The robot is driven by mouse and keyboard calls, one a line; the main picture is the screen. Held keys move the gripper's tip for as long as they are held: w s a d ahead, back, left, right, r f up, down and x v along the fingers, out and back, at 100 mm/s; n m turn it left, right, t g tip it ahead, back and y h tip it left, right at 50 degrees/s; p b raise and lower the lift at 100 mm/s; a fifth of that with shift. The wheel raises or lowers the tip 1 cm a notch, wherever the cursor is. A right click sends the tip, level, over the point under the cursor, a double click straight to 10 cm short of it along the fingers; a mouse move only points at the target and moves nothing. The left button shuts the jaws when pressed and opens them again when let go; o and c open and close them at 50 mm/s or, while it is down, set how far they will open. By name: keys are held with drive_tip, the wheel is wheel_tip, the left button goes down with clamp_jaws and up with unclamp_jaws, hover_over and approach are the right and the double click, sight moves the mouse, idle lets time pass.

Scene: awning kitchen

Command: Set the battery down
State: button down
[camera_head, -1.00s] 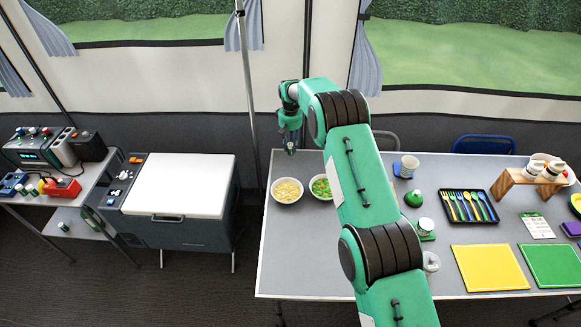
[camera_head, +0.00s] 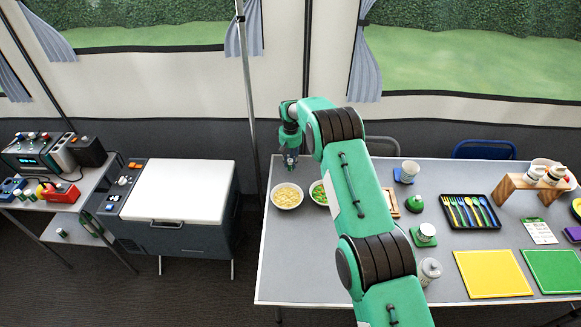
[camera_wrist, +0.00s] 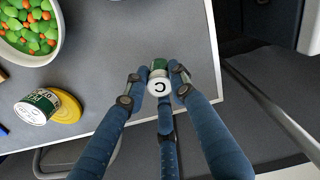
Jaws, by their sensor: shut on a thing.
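My gripper (camera_wrist: 158,78) is shut on the battery (camera_wrist: 160,87), a short green and white cylinder whose pale end with a dark "C" faces the wrist camera. The battery is held between the dark fingertips over the grey table (camera_wrist: 130,40), near a corner of it. Whether its far end touches the tabletop cannot be told. In the head view my gripper (camera_head: 290,163) hangs at the table's back left, just behind the pasta bowl (camera_head: 287,196). The battery is too small to make out there.
A bowl of mixed vegetables (camera_wrist: 30,30) stands near the gripper, with a green and white can (camera_wrist: 36,106) and a yellow disc (camera_wrist: 66,109) beside it. A white-lidded cooler (camera_head: 180,190) stands left of the table. Bare tabletop lies around the battery.

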sight(291, 166)
drive_tip(key=shift+f, duration=1.5)
drive_tip(key=shift+f, duration=0.1)
drive_tip(key=c, duration=1.4)
unclamp_jaws()
drive_tip(key=shift+c, duration=0.2)
wheel_tip(291, 166, up, 12)
drive_tip(key=shift+r+p, duration=0.1)
drive_tip(key=shift+p, duration=0.55)
